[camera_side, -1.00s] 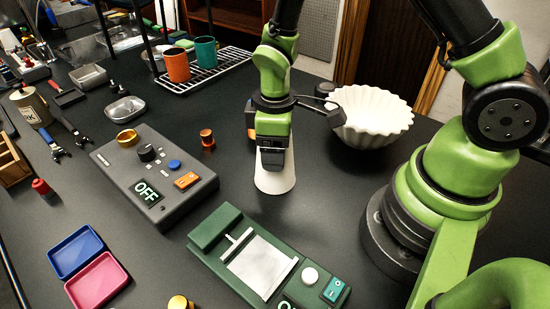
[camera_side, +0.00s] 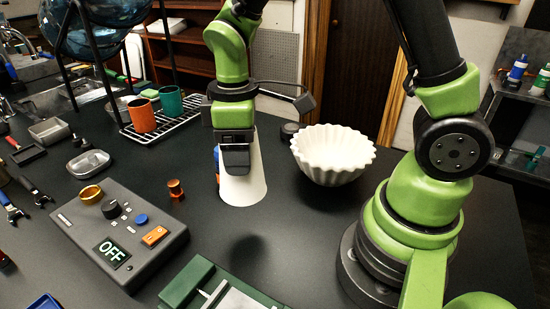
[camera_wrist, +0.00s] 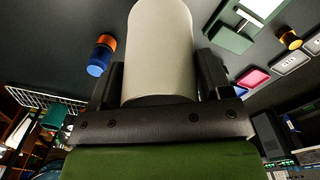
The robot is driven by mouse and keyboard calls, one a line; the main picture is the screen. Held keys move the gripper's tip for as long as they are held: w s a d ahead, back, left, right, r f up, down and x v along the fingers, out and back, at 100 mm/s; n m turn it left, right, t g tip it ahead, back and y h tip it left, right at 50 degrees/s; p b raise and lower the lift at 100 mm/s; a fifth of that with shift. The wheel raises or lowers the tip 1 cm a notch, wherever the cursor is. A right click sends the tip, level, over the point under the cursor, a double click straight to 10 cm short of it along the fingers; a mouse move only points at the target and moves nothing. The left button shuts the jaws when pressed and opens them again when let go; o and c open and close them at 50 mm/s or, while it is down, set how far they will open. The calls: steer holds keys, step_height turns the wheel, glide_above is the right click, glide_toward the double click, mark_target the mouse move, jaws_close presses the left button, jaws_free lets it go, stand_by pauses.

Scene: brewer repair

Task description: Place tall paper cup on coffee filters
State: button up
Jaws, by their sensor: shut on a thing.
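The tall paper cup (camera_side: 243,185) is off-white and upright, with its wide end down. My gripper (camera_side: 236,158) is shut on its upper part and holds it above the black table, with a dark shadow on the table below. In the wrist view the cup (camera_wrist: 160,45) stands between the two fingers of my gripper (camera_wrist: 160,85). The coffee filters (camera_side: 333,158) are a white fluted stack on the table, to the right of the cup and apart from it.
A green device (camera_side: 215,288) is in front. Orange and teal cups (camera_side: 142,115) stand on a wire rack.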

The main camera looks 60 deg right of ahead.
steer(key=s+d+r+m, duration=0.3)
steer(key=d+m, duration=0.2)
steer(key=d, duration=0.3)
steer(key=s+d+r+m, duration=0.25)
steer(key=d+m, duration=0.25)
steer(key=d, duration=0.3)
steer(key=s+d+r+m, duration=0.3)
steer(key=d+m, duration=0.3)
steer(key=d, duration=0.2)
steer(key=f, duration=0.9)
steer(key=shift+w, duration=0.25)
steer(key=shift+f, duration=0.15)
steer(key=o, duration=0.9)
